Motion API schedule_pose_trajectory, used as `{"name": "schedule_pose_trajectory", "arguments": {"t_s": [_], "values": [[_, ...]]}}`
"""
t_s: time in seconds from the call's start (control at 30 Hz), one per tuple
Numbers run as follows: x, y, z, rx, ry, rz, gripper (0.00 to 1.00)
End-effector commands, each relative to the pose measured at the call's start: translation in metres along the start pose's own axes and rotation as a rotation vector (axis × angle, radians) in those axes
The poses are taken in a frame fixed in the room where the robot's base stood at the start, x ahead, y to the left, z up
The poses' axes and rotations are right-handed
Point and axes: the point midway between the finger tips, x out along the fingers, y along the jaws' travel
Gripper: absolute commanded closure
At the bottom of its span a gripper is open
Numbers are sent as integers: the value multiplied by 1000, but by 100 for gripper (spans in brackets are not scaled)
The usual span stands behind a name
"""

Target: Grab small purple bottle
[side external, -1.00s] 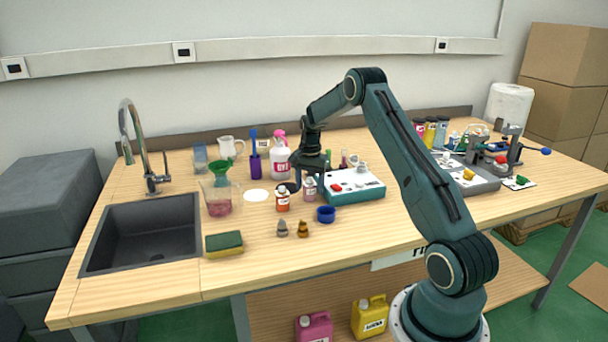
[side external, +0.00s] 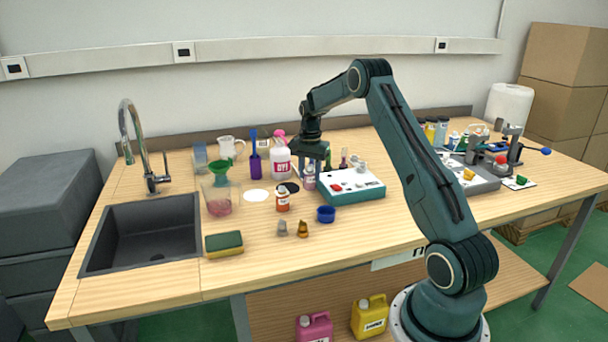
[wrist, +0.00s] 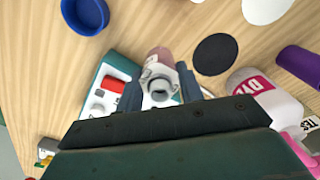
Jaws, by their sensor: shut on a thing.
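The small purple bottle (side external: 309,179) has a pale label, and its lilac-pink body shows in the wrist view (wrist: 158,53) below a grey-white top. My gripper (side external: 315,160) is shut on it, with one finger on each side in the wrist view (wrist: 161,88). The bottle is upright beside the left end of the white and teal device (side external: 352,190). It appears slightly raised off the table, but its base is partly hard to make out. The fingers hide part of its upper sides.
An orange bottle (side external: 283,201) and a blue cup (side external: 326,214) stand in front. A black disc (side external: 289,187) and a white disc (side external: 256,195) lie to the left. A large white DYE bottle (side external: 280,162) and a purple container (side external: 255,167) stand behind left.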

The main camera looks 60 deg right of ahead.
Motion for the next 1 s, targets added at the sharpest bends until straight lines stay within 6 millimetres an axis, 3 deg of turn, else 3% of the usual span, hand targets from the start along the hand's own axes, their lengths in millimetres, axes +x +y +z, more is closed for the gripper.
{"name": "schedule_pose_trajectory", "arguments": {"t_s": [0.3, 0.6, 0.8, 1.0], "values": [[-70, -1, -1, 0, 5, -5, 85], [-127, 0, 0, 0, 2, -3, 85], [-149, 0, 0, 0, 1, -2, 85], [-157, 0, 0, 0, 1, -1, 85]]}}
